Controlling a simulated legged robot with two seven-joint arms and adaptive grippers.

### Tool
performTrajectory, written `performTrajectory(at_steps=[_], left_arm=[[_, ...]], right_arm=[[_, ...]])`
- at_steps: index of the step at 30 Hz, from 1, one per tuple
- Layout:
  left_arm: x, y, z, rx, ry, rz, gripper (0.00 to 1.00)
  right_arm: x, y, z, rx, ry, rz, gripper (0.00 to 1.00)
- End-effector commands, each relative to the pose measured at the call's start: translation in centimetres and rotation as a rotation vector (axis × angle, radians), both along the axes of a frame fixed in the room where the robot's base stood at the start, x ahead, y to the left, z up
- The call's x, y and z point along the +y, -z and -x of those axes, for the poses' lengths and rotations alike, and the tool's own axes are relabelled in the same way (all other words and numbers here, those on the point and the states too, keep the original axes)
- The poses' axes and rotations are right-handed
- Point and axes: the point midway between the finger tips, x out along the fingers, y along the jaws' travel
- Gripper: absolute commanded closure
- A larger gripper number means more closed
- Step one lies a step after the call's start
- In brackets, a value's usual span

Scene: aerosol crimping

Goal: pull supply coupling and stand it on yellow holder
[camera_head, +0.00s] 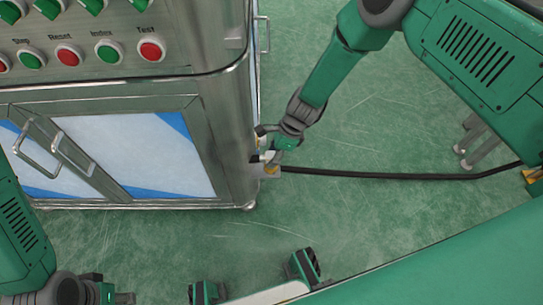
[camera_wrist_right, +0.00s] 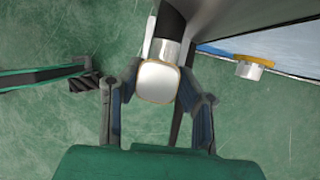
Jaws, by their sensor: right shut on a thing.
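The supply coupling shows in the right wrist view as a silver, rounded body (camera_wrist_right: 157,82) with a thin gold rim, between the two fingers of my right gripper (camera_wrist_right: 158,100). The fingers are shut on it. A black hose (camera_wrist_right: 172,20) runs off behind it. In the head view my right gripper (camera_head: 272,157) is low beside the cabinet's right corner and largely hides the coupling. My left gripper (camera_head: 110,296) is only partly in view at the bottom left; its jaw state is unclear. A yellow piece (camera_head: 533,175) at the right edge may be the holder; it is cut off.
A steel cabinet (camera_head: 228,130) with push buttons and door handles stands on the left. A silver fitting with a yellow ring (camera_wrist_right: 254,66) is on its wall, apart from the coupling. The black hose (camera_head: 390,176) crosses the green floor to the right. Floor between is open.

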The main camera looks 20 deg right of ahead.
Motion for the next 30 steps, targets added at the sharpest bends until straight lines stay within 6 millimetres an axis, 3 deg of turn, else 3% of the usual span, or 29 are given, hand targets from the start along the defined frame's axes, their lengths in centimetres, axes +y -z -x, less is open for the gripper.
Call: performTrajectory(at_steps=[30], left_arm=[[-0.01, 0.44, 0.01, 0.000, 0.000, 0.000, 0.65]], right_arm=[[0.04, 0.71, 0.00, 0.000, 0.000, 0.000, 1.00]])
